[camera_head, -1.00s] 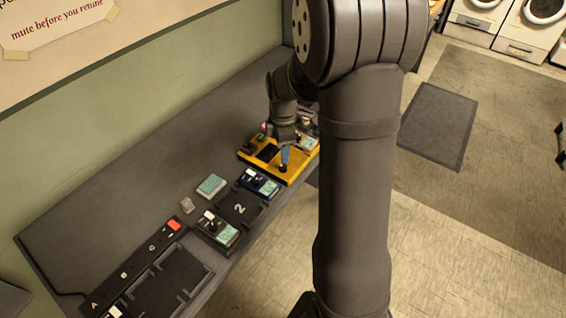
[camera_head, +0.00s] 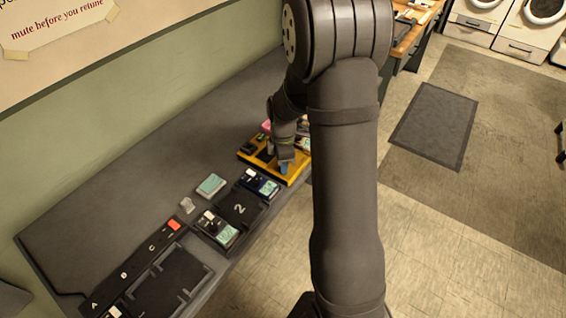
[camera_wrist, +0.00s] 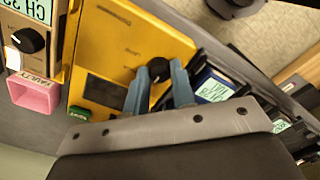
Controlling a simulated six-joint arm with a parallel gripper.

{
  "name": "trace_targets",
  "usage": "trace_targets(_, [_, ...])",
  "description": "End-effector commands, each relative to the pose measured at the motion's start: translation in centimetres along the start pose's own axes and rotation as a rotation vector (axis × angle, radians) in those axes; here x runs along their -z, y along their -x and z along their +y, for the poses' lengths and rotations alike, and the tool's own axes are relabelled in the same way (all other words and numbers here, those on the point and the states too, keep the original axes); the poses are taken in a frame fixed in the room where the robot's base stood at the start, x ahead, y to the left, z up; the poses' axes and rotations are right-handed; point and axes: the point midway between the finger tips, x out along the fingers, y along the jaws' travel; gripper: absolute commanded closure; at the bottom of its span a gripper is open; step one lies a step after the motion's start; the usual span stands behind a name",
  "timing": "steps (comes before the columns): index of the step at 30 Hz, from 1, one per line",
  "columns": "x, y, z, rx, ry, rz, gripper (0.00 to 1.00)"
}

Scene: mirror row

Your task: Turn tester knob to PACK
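The yellow tester (camera_head: 290,179) lies on the bench, partly hidden by my arm. It fills much of the wrist view (camera_wrist: 112,38), with a dark window and small print I cannot read well. Its black round knob (camera_wrist: 158,69) sits near the tester's edge. My gripper (camera_head: 284,169) is down over the tester, and its blue fingers (camera_wrist: 160,74) stand apart on either side of the knob. I cannot tell whether the fingertips touch the knob. Which mark the knob points to cannot be made out.
A dark blue pedal (camera_head: 262,183) stands close to the tester, beside a dark tray marked 2 (camera_head: 239,209). Another pedal (camera_head: 216,229) lies nearer. A pink box (camera_wrist: 36,98) and a beige unit (camera_wrist: 28,50) flank the tester's other side. The bench's wall side is mostly clear.

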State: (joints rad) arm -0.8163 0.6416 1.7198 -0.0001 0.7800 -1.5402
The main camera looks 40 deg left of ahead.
Motion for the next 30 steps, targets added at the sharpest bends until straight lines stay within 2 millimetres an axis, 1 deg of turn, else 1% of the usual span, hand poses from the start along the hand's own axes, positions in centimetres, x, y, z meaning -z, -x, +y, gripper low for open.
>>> trace_targets(8, [0.0,0.03,0.01,0.0,-0.02,0.0,1.0])
trace_targets(14, [-0.01,0.04,0.01,0.0,-0.106,0.0,1.0])
trace_targets(30, [-0.04,0.05,0.02,0.0,-0.541,0.0,1.0])
